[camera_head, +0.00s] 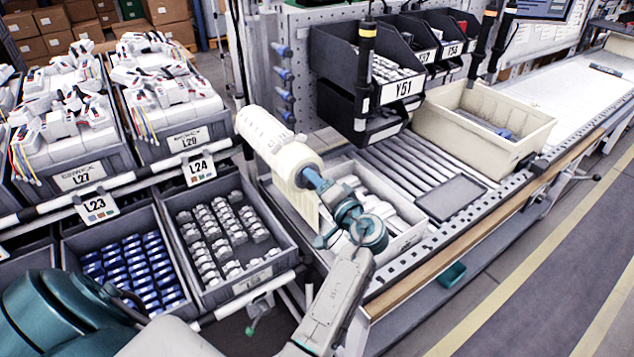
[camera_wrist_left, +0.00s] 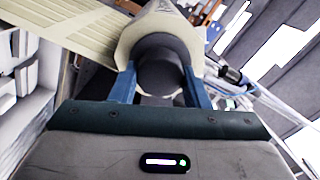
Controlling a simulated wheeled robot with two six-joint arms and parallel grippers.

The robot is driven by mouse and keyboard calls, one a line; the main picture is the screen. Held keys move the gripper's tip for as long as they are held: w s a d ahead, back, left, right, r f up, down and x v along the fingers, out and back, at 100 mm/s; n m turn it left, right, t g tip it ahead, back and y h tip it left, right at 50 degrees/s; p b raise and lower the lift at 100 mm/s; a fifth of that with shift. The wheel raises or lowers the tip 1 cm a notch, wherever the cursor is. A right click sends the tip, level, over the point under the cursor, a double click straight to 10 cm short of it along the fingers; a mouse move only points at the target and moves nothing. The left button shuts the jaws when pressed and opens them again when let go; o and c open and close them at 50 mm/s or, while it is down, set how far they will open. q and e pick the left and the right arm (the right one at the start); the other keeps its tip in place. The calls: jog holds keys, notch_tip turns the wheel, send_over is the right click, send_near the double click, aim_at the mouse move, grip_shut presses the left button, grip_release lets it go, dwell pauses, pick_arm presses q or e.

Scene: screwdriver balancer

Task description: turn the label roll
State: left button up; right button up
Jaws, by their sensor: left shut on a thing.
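The label roll (camera_head: 272,140) is a cream roll on the left end of the workbench, with a strip of labels hanging from it. In the left wrist view the roll (camera_wrist_left: 158,22) is just ahead, its strip running off to the upper left. My left gripper (camera_head: 312,178) is at the roll's near end. In the wrist view, the blue fingers of the left gripper (camera_wrist_left: 160,74) are on both sides of a dark round hub (camera_wrist_left: 163,62) at the roll's end, shut on it. My right gripper is not in view.
A white-lined bin (camera_head: 402,243) stands close below my gripper. Grey bins of parts (camera_head: 285,268) are to the left. Black bin Y51 (camera_head: 395,92) and a beige bin (camera_head: 432,105) stand to the right. Tools hang above the bench.

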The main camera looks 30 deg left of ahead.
pick_arm(q)
jog(key=shift+r+m, duration=0.15)
jog(key=shift+m, duration=0.15)
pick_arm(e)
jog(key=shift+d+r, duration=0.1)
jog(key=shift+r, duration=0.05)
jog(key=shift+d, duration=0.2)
pick_arm(q)
jog(key=o, duration=0.7)
jog(key=shift+o, duration=1.4)
jog(key=shift+a, duration=0.1)
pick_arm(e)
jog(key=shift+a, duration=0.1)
pick_arm(q)
jog(key=shift+f, duration=0.2)
